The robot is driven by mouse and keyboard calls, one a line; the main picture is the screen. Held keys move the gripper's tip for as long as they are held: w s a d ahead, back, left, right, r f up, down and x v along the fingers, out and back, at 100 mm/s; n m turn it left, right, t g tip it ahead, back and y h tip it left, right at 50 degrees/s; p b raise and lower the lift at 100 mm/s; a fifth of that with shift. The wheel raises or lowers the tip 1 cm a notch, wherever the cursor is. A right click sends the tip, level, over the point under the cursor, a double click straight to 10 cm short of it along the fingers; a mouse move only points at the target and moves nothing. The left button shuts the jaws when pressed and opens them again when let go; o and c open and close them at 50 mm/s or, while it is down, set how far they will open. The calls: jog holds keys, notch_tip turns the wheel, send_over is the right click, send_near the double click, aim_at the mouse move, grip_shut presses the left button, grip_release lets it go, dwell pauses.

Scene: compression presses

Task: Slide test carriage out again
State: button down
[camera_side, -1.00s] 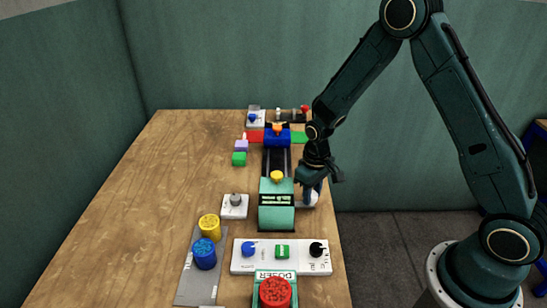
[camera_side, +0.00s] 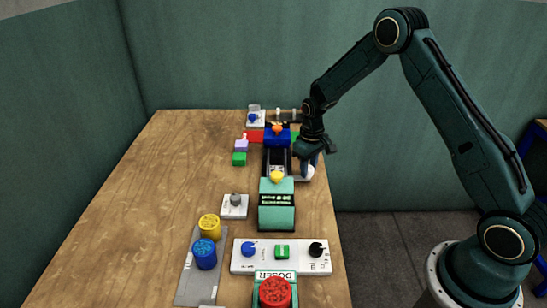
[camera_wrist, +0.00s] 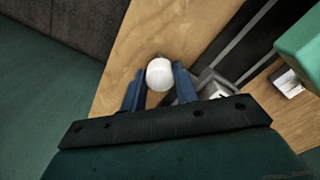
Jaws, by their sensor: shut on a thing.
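My gripper (camera_wrist: 159,84) is shut on the round white knob (camera_wrist: 160,72), with one blue finger on each side of it. In the side view the knob (camera_side: 305,172) shows just right of the dark rails. The grey test carriage (camera_side: 277,168) lies between the rails, just beyond the green press housing (camera_side: 277,206). Part of the carriage (camera_wrist: 212,82) shows behind the right finger in the wrist view. My gripper also shows in the side view (camera_side: 310,163), where it hides part of the handle.
A blue block with an orange top (camera_side: 277,137) stands at the rails' far end. A white control panel (camera_side: 265,257) and red-topped doser (camera_side: 275,291) stand in front. The table's left side is clear.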

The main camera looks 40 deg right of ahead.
jog(key=shift+w+d, duration=0.2)
jog(key=shift+w, duration=0.1)
jog(key=c, duration=1.1)
grip_release()
jog(key=shift+o, duration=0.2)
jog(key=shift+r, duration=0.15)
notch_tip(320, 180, up, 14)
jog(key=shift+f, duration=0.2)
jog(key=shift+s+r, duration=0.1)
